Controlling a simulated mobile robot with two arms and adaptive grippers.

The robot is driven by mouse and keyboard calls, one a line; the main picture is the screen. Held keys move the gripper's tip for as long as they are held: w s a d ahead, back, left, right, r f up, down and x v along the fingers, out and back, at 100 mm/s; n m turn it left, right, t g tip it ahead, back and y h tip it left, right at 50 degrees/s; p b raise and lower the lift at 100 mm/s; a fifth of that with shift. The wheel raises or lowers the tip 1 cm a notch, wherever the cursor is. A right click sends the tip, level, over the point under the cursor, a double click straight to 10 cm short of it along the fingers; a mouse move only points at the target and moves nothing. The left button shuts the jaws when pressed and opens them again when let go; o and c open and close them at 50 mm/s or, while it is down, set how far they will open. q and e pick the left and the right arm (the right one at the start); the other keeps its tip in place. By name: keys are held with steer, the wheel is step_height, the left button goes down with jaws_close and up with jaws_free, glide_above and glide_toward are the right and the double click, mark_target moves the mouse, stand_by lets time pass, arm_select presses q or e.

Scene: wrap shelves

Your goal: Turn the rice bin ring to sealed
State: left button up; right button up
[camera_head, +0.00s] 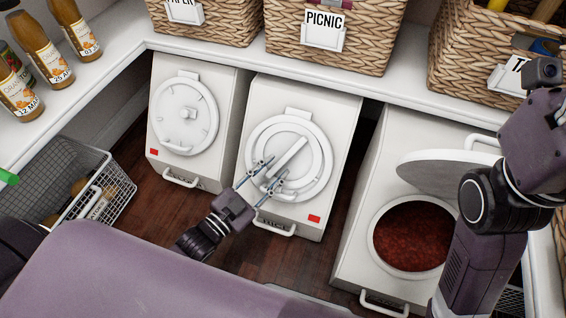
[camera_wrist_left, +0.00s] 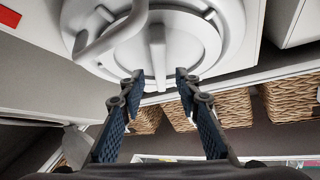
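The rice bin (camera_head: 330,125) is the white middle bin, its label partly hidden behind my gripper and the pull handle. Its round lid ring (camera_head: 325,180) has a straight raised bar (camera_head: 291,151) across the middle, slanting from upper right to lower left. My left gripper (camera_head: 269,173) is over the lower left of the lid, fingers apart. In the left wrist view the bar (camera_wrist_left: 157,50) lies between and ahead of the open fingertips (camera_wrist_left: 159,75), with gaps on both sides. A red square (camera_head: 314,218) marks the bin front. My right gripper's fingers are outside the view.
A closed white bin (camera_head: 225,85) stands left, with a round knobbed lid. An open bin (camera_head: 345,245) with dark red contents (camera_head: 410,237) stands right, its lid raised. A shelf edge (camera_head: 240,62) with wicker baskets runs above. A wire basket (camera_head: 115,175) is left.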

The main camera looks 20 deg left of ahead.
mark_target(283, 161)
arm_select(q)
steer(key=shift+b+x, duration=0.55)
steer(key=shift+x, duration=1.15)
jaws_close()
